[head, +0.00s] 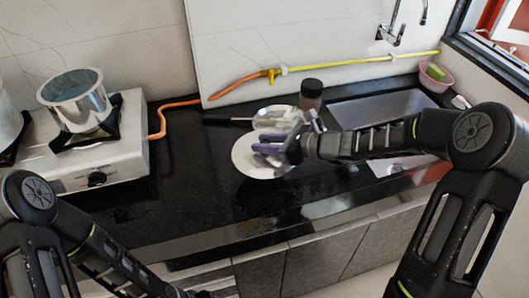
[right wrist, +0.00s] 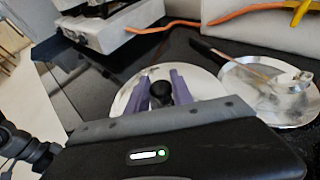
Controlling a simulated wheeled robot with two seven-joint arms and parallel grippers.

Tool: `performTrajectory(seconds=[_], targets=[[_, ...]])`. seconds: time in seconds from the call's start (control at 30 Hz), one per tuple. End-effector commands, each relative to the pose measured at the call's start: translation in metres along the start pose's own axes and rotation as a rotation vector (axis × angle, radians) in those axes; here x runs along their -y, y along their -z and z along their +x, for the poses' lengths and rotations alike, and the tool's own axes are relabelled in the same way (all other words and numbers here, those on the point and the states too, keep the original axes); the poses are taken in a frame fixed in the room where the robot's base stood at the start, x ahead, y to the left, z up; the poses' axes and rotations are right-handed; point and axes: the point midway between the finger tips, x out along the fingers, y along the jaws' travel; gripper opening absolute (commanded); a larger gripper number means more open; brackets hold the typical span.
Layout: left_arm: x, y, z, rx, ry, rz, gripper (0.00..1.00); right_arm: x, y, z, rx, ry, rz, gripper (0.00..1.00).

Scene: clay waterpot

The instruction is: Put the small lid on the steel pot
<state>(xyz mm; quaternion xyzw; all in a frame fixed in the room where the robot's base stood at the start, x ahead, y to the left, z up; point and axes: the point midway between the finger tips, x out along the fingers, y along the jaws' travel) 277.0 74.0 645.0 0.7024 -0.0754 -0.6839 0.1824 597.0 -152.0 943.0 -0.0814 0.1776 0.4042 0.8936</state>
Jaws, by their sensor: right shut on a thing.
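The steel pot (head: 78,101) stands open on the stove burner at the left in the head view. The small lid (head: 245,158) is a round, shiny disc over the black counter near the middle. It also shows in the right wrist view (right wrist: 125,97), with its black knob (right wrist: 161,92) between two purple fingers. My right gripper (head: 268,148) is shut on the lid's knob, well to the right of the pot. I cannot tell whether the lid touches the counter. My left arm enters at the lower left, and its gripper is outside the frame.
Another round metal piece (right wrist: 250,99) lies behind the lid, with a dark-handled utensil across it. A brown jar (head: 311,93) stands near the wall, left of the sink (head: 385,108). The stove (head: 128,140) and orange hose (head: 160,118) are left. Black counter lies clear in front.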

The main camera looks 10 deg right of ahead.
Motion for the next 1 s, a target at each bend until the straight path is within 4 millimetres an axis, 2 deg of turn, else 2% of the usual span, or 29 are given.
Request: performTrajectory(seconds=[0.67, 0.77, 0.87, 1.0], targets=[[0.0, 0.0, 0.0, 0.0, 0.0, 0.0, 0.67, 0.0, -0.001, -0.002, 0.0, 0.0, 0.0, 0.0], [0.0, 0.0, 0.0, 0.0, 0.0, 0.0, 0.67, -0.003, 0.008, -0.012, -0.003, -0.007, -0.004, 0.0], [0.0, 0.0, 0.0, 0.0, 0.0, 0.0, 0.67, -0.013, 0.028, -0.032, -0.01, -0.024, -0.014, 0.0], [0.0, 0.0, 0.0, 0.0, 0.0, 0.0, 0.67, -0.035, 0.057, -0.067, -0.01, -0.061, -0.027, 0.0]])
